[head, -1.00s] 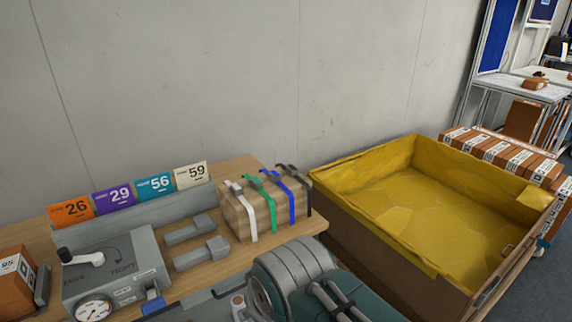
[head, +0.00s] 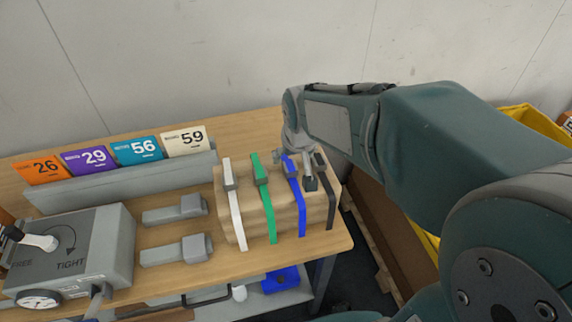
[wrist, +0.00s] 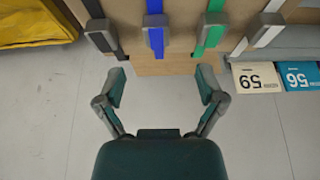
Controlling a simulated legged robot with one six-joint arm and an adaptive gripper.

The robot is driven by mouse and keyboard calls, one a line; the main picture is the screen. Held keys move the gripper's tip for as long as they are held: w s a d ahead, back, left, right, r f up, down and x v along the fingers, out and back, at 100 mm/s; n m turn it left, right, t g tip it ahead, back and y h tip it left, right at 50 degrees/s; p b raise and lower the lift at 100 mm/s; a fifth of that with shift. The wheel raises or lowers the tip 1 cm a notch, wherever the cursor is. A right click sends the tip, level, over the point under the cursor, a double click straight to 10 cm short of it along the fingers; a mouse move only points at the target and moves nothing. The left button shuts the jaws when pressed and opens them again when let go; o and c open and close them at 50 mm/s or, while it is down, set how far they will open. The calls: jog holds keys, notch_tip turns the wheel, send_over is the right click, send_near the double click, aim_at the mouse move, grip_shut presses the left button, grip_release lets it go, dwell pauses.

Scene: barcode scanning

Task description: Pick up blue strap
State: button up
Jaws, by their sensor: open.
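The blue strap (head: 297,200) hangs over a wooden block (head: 253,213) on the table, between a green strap (head: 264,200) and a black strap (head: 326,195). A white strap (head: 234,205) is at the block's left end. My gripper (head: 303,172) is at the block's top right, near the blue and black straps; its fingers are partly hidden in the head view. In the wrist view my gripper (wrist: 160,88) is open and empty. The blue strap's grey buckle (wrist: 156,20) lies beyond the fingertips, roughly between them and slightly left.
Two grey blocks (head: 178,250) and a grey box with a dial (head: 75,250) stand left of the straps. Numbered cards (head: 140,149) line the back. A yellow-lined crate (head: 540,120) is at the right, partly behind my arm.

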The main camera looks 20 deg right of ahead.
aim_at(290, 166)
jog(key=x, duration=0.3)
jog(key=shift+d, duration=0.25)
jog(key=shift+w+a+f, duration=0.25)
jog(key=shift+f, duration=0.35)
jog(key=x, duration=0.5)
jog(key=shift+w+d+r, duration=0.1)
jog(key=shift+w+d, duration=0.2)
jog(key=shift+d, duration=0.1)
jog(key=shift+a, duration=0.15)
jog(key=shift+c, duration=0.3)
jog(key=shift+a, duration=0.1)
jog(key=c, duration=0.5)
grip_shut()
